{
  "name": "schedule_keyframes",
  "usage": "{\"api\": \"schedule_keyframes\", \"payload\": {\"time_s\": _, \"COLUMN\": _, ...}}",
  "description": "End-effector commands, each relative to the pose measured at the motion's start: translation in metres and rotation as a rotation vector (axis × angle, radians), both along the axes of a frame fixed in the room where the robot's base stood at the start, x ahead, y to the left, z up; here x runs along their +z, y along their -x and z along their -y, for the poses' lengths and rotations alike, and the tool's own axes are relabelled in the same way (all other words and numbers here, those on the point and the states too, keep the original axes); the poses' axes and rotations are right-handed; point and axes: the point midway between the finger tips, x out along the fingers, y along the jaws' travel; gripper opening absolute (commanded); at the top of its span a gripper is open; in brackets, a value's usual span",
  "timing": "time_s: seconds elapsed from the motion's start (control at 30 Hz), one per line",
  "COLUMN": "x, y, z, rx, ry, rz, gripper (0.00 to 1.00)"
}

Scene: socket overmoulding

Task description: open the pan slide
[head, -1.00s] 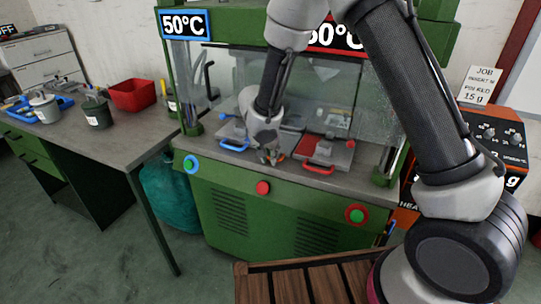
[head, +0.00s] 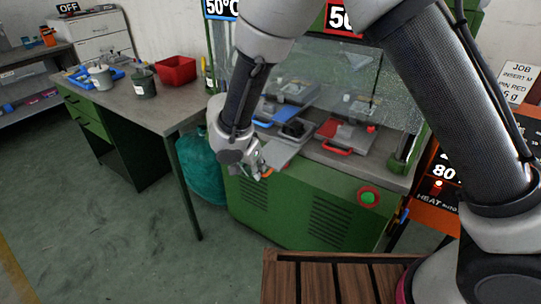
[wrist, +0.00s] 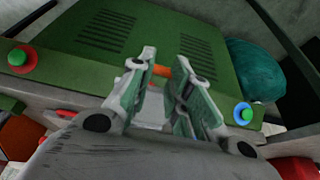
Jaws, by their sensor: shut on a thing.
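The pan slide (head: 282,155) is a flat grey plate that juts out over the front edge of the green press, with a dark block (head: 296,128) at its inner end. My gripper (head: 258,170) is at its outer end, shut on the orange handle (head: 268,173). In the wrist view the orange handle (wrist: 162,71) shows between the two fingertips of my gripper (wrist: 166,62). The fingers hide part of the handle and the slide's outer edge.
A blue-handled plate (head: 264,123) and a red-handled plate (head: 336,149) sit on the press bed behind a clear guard (head: 375,90). A teal bag (head: 200,168) stands left of the press. A wooden slatted top (head: 335,283) is in front.

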Motion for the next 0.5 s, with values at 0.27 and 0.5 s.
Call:
{"api": "schedule_keyframes", "payload": {"time_s": 0.27, "x": -0.006, "y": 0.068, "z": -0.033, "rx": -0.007, "ry": 0.008, "rz": -0.008, "gripper": 0.0}}
{"api": "schedule_keyframes", "payload": {"time_s": 0.5, "x": -0.006, "y": 0.107, "z": -0.054, "rx": -0.01, "ry": 0.009, "rz": -0.007, "gripper": 0.0}}
